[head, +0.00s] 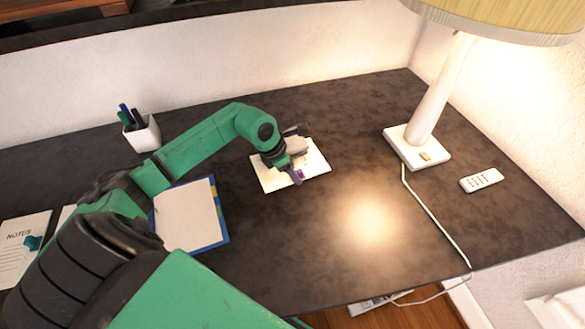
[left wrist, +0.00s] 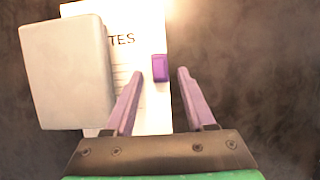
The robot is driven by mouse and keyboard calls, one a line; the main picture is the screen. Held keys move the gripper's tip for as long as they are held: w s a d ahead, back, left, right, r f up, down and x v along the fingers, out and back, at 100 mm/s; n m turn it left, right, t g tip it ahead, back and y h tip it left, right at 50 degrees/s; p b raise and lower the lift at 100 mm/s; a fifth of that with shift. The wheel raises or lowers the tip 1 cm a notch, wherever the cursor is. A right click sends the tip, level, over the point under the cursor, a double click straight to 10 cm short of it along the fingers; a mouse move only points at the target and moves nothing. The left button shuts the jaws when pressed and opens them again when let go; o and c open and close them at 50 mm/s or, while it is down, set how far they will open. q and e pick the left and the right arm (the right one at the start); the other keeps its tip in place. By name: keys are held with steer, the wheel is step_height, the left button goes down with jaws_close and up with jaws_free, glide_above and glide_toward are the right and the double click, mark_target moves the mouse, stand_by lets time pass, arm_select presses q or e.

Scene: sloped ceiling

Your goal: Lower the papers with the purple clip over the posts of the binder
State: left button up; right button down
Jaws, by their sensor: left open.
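The papers (head: 315,165) lie flat on the dark desk, partly hidden by my left gripper (head: 291,172). In the left wrist view the papers (left wrist: 145,100) show part of a printed heading, and the purple clip (left wrist: 160,68) sits at their right edge. My left gripper (left wrist: 160,75) is open, with its fingertips on either side of the clip and a gap to each. The binder (head: 222,210) lies open-faced to the left, blue with a yellow strip and a white sheet. I cannot make out its posts. My right gripper is not in view.
A pale block (left wrist: 65,75) covers the papers' left part. Notes with a teal clip (head: 33,242) lie at far left. A pen cup (head: 143,135) stands behind the binder. A lamp (head: 418,150), its cord and a remote (head: 480,180) are at right. The desk front centre is clear.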

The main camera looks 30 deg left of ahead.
arm_select(q)
steer(key=shift+w+f, duration=0.1)
steer(key=shift+f, duration=0.1)
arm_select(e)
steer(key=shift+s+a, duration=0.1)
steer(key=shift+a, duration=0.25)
arm_select(q)
jaws_close()
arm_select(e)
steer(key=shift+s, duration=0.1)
arm_select(q)
steer(key=shift+d, duration=0.1)
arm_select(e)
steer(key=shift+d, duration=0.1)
arm_select(q)
steer(key=shift+s+d+r+p, duration=0.1)
steer(key=shift+s+d+p, duration=0.35)
steer(key=shift+s+d, duration=0.55)
steer(key=shift+s+d+p, duration=0.15)
steer(key=shift+s+d, duration=0.35)
steer(key=shift+d, duration=0.3)
steer(key=shift+s+d+p, duration=0.2)
steer(key=shift+s+d, duration=0.35)
steer(key=shift+d, duration=0.2)
steer(key=shift+s+d+p, duration=0.15)
steer(key=shift+s+d, duration=0.35)
steer(key=shift+d, duration=0.3)
jaws_free()
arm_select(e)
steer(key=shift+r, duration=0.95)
